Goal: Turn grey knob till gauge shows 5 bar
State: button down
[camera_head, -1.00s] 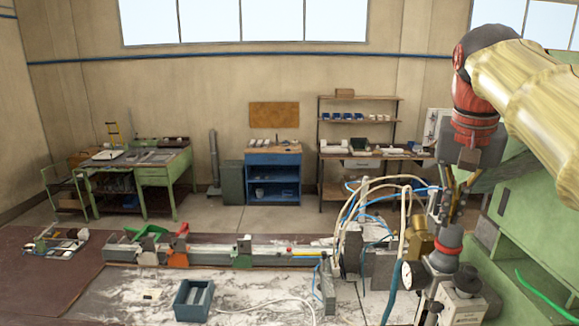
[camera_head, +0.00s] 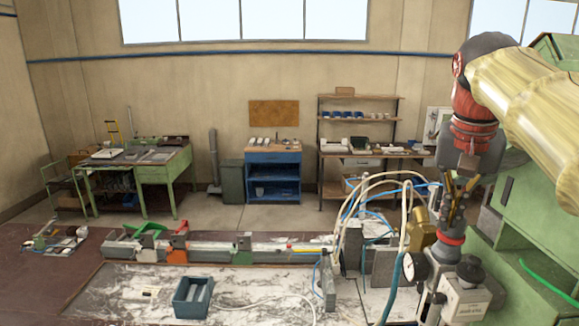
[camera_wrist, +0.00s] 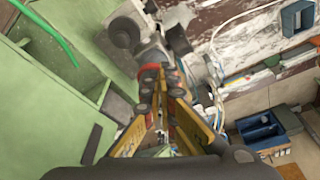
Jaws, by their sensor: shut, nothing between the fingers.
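The grey knob (camera_head: 452,224) with a red ring below it sits on the regulator at the right of the bench. The round white-faced gauge (camera_head: 413,267) is to its left; its needle is too small to read. My gripper (camera_head: 453,208) points down just above the knob, its yellow fingers close together with nothing held. In the wrist view my gripper (camera_wrist: 160,98) covers most of the knob, and the red ring (camera_wrist: 149,69) shows beyond the fingertips. I cannot tell whether the fingertips touch the knob.
A black knob (camera_head: 470,269) on a light box stands right of the regulator. Pale and blue hoses (camera_head: 405,215) rise close on the left. A green machine housing (camera_head: 535,215) stands at the right. A blue-grey bin (camera_head: 178,308) is on the bench.

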jog(key=shift+w+d+p, duration=0.25)
jog(key=shift+d+p, duration=0.1)
jog(key=shift+d, duration=0.1)
dwell(0.7)
jog(key=shift+s+d+r+p, duration=0.1)
jog(key=shift+s+d+p, duration=0.15)
jog(key=shift+s+p, duration=0.1)
jog(key=shift+s+d+p, duration=0.1)
jog(key=shift+d+p, duration=0.35)
jog(key=shift+d, duration=0.05)
jog(key=shift+s, duration=0.15)
dwell(0.4)
jog(key=shift+w+d+p+v, duration=0.1)
jog(key=shift+w+p+v, duration=0.05)
jog(key=shift+p+v, duration=0.7)
jog(key=shift+w+d+p+v, duration=0.1)
jog(key=shift+p+v, duration=0.5)
jog(key=shift+v, duration=0.45)
jog(key=shift+w+d+p+v, duration=0.1)
jog(key=shift+w+p+v, duration=0.05)
jog(key=shift+p+v, duration=0.7)
jog(key=shift+s+r, duration=0.1)
jog(key=shift+r, duration=0.15)
